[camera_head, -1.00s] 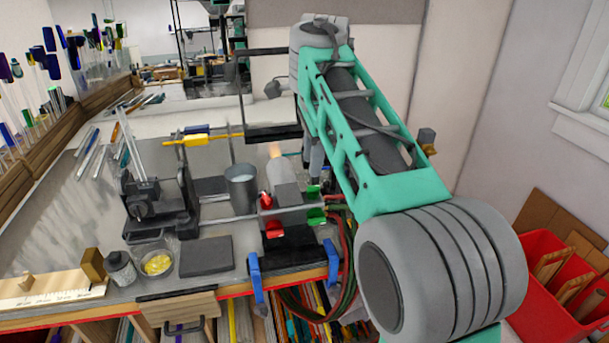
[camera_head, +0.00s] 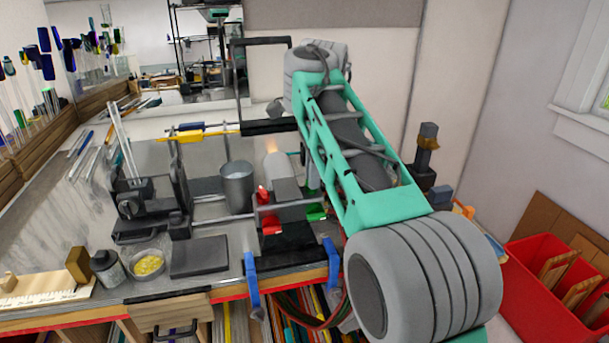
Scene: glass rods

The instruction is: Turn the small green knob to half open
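A green knob (camera_head: 316,212) shows on the right side of the torch block on the bench, partly behind my arm. A second, smaller green knob is not clearly visible now; my arm covers the area just above. Two red knobs, an upper one (camera_head: 264,196) and a lower one (camera_head: 270,224), sit on the block's left side. My gripper (camera_head: 313,176) points down beside the block, close to the green knob. It is mostly hidden behind my green arm link. I cannot tell whether its fingers are open or touch a knob.
A metal cup (camera_head: 238,187) and a black clamp stand (camera_head: 150,208) are left of the torch. A dark pad (camera_head: 199,257) and a yellow-filled dish (camera_head: 149,264) lie in front. Blue clamps (camera_head: 251,278) grip the bench edge. Red bins (camera_head: 548,275) stand right.

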